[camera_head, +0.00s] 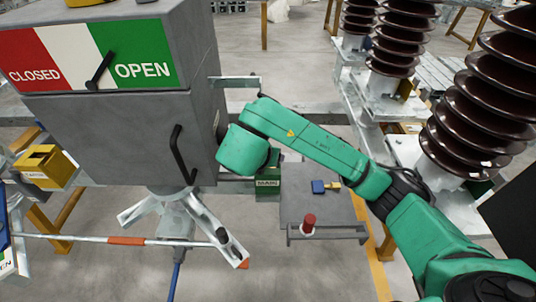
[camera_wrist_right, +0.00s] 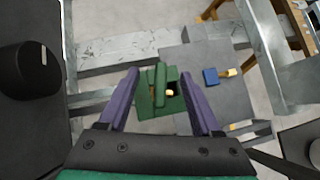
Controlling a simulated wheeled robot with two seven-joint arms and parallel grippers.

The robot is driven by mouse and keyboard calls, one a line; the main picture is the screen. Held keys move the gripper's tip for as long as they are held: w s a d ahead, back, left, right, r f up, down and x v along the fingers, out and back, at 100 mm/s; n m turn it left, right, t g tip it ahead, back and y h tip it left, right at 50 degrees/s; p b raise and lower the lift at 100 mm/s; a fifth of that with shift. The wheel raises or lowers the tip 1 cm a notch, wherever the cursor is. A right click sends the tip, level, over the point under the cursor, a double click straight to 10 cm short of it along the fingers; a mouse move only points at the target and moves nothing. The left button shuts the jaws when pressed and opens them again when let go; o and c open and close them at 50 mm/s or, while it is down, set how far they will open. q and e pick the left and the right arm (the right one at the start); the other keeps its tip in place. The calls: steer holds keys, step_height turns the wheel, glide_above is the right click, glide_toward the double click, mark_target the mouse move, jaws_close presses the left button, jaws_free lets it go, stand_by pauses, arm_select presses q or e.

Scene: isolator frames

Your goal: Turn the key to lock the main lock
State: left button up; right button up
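A green lock box (camera_head: 268,185) with a small label sits on the frame right of the grey cabinet. In the right wrist view the green lock (camera_wrist_right: 150,106) has an upright green piece (camera_wrist_right: 157,80), which looks like the key's handle, and a small brass part. My right gripper (camera_wrist_right: 158,74) is open, its two purple fingers on either side of this green piece with visible gaps. In the head view my green right arm hides the gripper's fingers. My left gripper is not in view.
The grey cabinet (camera_head: 120,135) has a CLOSED/OPEN sign (camera_head: 125,55) and a black handle (camera_head: 180,155). A blue lock piece (camera_head: 318,186) with brass and a red knob (camera_head: 308,222) are at the grey plate (camera_head: 335,205). Brown insulators (camera_head: 480,110) stand right.

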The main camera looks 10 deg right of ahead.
steer(key=shift+o, duration=0.3)
steer(key=o, duration=0.5)
steer(key=p+v, duration=0.9)
steer(key=v, duration=0.5)
steer(key=shift+s+a+r+p, duration=0.15)
steer(key=shift+s+p, duration=0.05)
steer(key=shift+p, duration=0.15)
